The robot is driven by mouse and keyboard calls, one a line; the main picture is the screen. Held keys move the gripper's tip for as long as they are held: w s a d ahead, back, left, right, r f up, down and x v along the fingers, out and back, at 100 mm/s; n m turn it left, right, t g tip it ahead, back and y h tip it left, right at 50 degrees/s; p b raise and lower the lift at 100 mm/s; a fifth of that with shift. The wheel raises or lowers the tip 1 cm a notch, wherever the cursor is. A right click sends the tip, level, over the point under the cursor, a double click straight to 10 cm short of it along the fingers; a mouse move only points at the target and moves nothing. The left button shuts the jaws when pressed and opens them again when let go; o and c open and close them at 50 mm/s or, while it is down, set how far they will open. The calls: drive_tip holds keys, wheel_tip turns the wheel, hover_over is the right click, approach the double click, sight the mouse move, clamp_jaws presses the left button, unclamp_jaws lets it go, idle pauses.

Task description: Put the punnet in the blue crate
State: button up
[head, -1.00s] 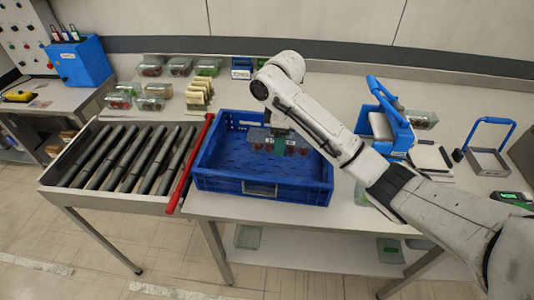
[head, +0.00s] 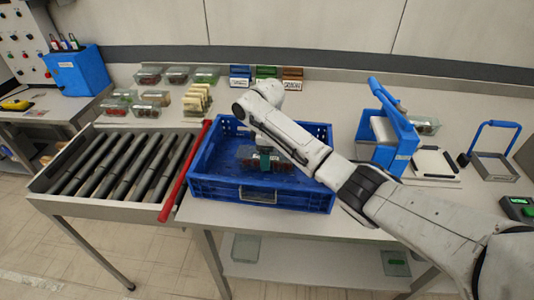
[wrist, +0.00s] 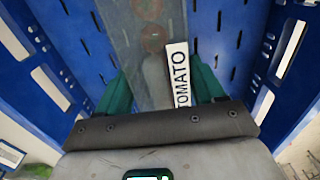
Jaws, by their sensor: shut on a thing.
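The blue crate (head: 215,188) stands on the table beside the roller conveyor, open at the top. The punnet (head: 246,156) is clear with red contents, and my gripper (head: 265,161) is shut on it inside the crate's walls. In the wrist view the punnet (wrist: 128,28) runs between the green fingers of my gripper (wrist: 160,84), with a white TOMATO label (wrist: 181,75). The slotted blue crate (wrist: 240,30) surrounds it there. I cannot tell whether the punnet touches the crate floor. My arm hides the crate's right part.
A red bar (head: 186,172) lies between the crate and the roller conveyor (head: 113,165). Several other punnets (head: 150,98) stand behind the conveyor. Small blue, green and brown bins (head: 266,78) stand at the back. A blue-framed device (head: 388,130) stands right of the crate.

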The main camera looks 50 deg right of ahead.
drive_tip(key=shift+f, duration=0.2)
drive_tip(key=o, duration=1.1)
drive_tip(key=shift+c, duration=0.2)
wheel_tip(320, 180, up, 12)
drive_tip(key=shift+r+p, duration=0.2)
drive_tip(key=shift+p, duration=0.6)
